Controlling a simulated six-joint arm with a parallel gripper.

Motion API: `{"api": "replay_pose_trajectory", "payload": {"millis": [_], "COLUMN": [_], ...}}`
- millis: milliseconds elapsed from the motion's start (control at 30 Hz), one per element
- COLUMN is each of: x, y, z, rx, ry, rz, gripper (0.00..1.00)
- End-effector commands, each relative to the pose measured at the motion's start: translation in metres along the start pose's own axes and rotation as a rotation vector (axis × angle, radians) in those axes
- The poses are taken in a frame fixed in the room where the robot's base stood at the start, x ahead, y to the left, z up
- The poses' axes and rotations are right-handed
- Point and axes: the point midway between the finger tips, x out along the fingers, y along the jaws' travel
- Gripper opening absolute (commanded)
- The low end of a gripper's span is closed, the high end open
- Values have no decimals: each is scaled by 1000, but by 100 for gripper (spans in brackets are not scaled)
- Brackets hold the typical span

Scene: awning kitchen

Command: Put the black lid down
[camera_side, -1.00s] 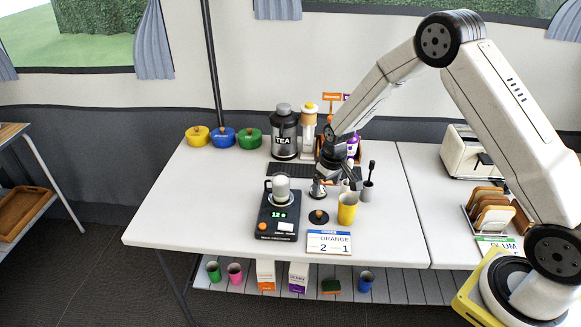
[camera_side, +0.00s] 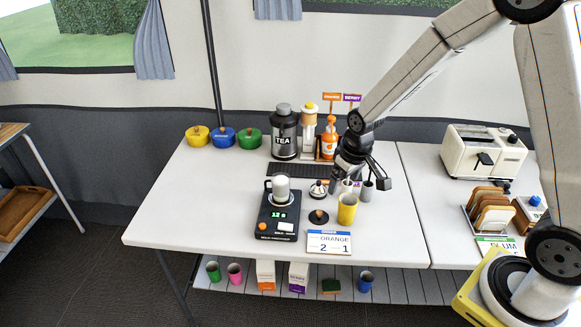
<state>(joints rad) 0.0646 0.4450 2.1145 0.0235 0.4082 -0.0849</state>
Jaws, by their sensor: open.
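The black lid (camera_side: 318,217) lies flat on the white table, with a small orange-brown knob on top. It sits between the black scale and the yellow cup (camera_side: 347,209). My gripper (camera_side: 373,186) is open above the table, to the right of and behind the lid, apart from it.
The scale (camera_side: 277,226) carries a pale mug.

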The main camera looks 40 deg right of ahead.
Motion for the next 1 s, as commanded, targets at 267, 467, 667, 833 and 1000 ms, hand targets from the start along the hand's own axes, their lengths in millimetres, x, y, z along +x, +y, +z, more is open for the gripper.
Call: {"api": "replay_pose_trajectory", "payload": {"millis": [267, 467, 667, 833, 1000], "x": [-44, -60, -66, -66, -66], "y": [-15, -22, -24, -24, -24], "z": [58, 95, 112, 114, 114], "rx": [-2, -2, -1, 0, 0], "ry": [34, 51, 58, 57, 57], "rz": [0, -1, -2, -2, -2], "gripper": [100, 100, 100, 100, 100]}}
